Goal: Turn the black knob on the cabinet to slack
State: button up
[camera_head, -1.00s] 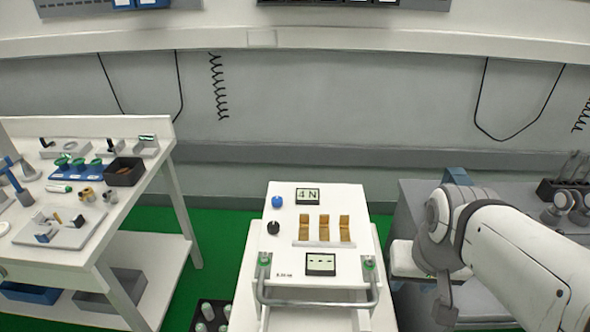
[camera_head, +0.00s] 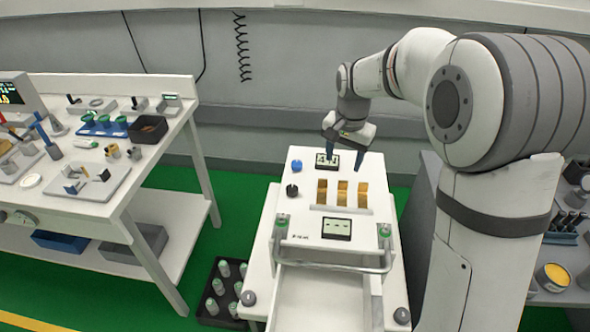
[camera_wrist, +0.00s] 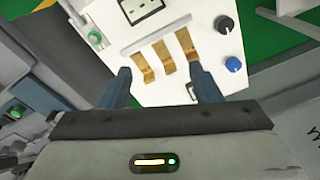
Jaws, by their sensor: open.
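The white cabinet (camera_head: 300,228) stands in the middle of the head view. The black knob (camera_head: 292,191) is on the left of its top panel, just in front of a blue knob (camera_head: 296,166). In the wrist view the black knob (camera_wrist: 224,25) is at the upper right and the blue knob (camera_wrist: 234,64) is below it. My gripper (camera_head: 343,157) is open and empty, above the back of the panel near the small display. It is to the right of the black knob and apart from it. In the wrist view my gripper's fingers (camera_wrist: 163,80) spread either side of the brass pieces.
Several brass pieces (camera_head: 342,193) stand mid-panel, with a second display (camera_head: 337,228) in front. A metal handle (camera_head: 335,268) spans the cabinet's front. A cluttered white table (camera_head: 140,205) is at left, a black crate of bottles (camera_head: 205,310) on the floor, and a grey bench (camera_head: 425,190) at right.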

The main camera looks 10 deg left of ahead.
jog(key=w+a+f+m, duration=0.1)
jog(key=w+a+f, duration=0.4)
jog(key=a+f, duration=0.15)
jog(key=m+g, duration=0.1)
send_over(292, 188)
notch_tip(292, 188, down, 6)
jog(key=shift+d+r, duration=0.1)
jog(key=shift+r, duration=0.15)
jog(key=shift+w+f, duration=0.1)
jog(key=shift+f, duration=0.2)
notch_tip(292, 188, down, 7)
jog(key=shift+f, duration=0.2)
jog(key=shift+c, duration=0.5)
